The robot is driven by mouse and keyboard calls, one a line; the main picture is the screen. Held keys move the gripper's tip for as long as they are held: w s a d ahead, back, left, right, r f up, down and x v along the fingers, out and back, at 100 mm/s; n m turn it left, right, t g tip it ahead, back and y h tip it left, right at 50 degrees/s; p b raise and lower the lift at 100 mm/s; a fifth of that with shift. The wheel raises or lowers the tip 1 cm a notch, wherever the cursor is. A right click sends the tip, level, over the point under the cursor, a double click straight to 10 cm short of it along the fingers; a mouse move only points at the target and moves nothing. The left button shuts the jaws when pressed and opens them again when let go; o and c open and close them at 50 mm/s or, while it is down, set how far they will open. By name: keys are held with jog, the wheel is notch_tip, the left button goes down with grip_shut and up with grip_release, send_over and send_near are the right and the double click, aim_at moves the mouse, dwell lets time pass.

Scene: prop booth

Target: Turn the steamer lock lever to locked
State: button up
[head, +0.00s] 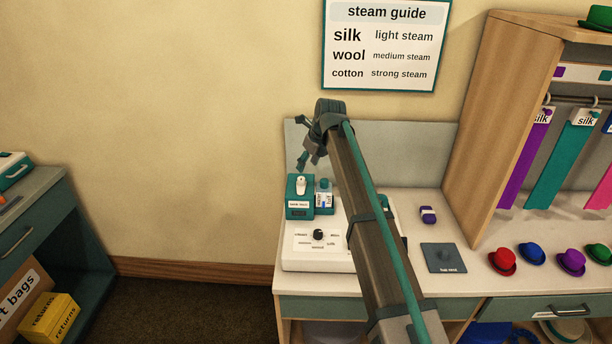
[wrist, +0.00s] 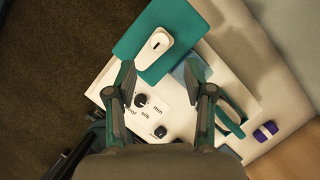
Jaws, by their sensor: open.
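The steamer (head: 305,259) is a white unit with a black dial (head: 318,235) on its sloped front panel. At its back left stands a teal box (head: 300,209) with a small label, too small to read surely. A white lever-like piece (head: 300,184) with a dark slot sits on the box; in the wrist view it (wrist: 153,50) lies diagonally on the teal top. I cannot tell which marking it points to. My gripper (head: 304,152) is above the teal box, apart from it. In the wrist view my gripper (wrist: 161,72) is open and empty, its fingers spread below the white piece.
A clear bottle-like container (head: 324,197) stands right beside the teal box. The wrist view shows a second black knob (wrist: 160,131) and a teal handle (wrist: 230,119). A purple object (head: 428,215) and a grey pad (head: 443,258) lie to the right. My arm hides the steamer's right side.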

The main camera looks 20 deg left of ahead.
aim_at(302, 178)
jog(key=p+x, duration=0.2)
jog(key=x, duration=0.6)
jog(key=shift+c, duration=0.3)
grip_shut()
